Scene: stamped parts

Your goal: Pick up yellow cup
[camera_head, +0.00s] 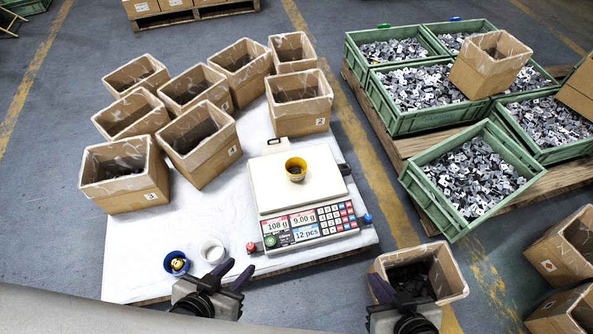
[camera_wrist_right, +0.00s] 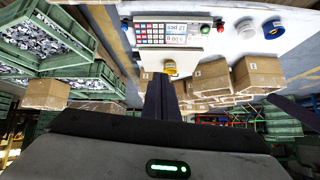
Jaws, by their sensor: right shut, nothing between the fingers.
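The yellow cup (camera_head: 296,171) stands upright on the scale's pale weighing plate (camera_head: 325,195), with some small grey parts inside. It also shows in the right wrist view (camera_wrist_right: 170,68), beyond my fingertips. My left gripper (camera_head: 233,272) is at the table's front edge, its dark fingers apart and nothing seen between them. It is in front of the scale, well short of the cup. My right gripper (camera_wrist_right: 160,80) is shut and empty. In the head view it is at the bottom, over an open carton, away from the cup.
The scale's panel (camera_head: 310,222) reads 108 g, 9.00 g and 12 pcs. A blue cup (camera_head: 168,266) and a white cup (camera_head: 212,251) stand front left. Several cartons (camera_head: 208,150) crowd the table's back left. Green crates (camera_head: 460,222) of metal parts stand right. A carton (camera_head: 445,272) stands near my right gripper.

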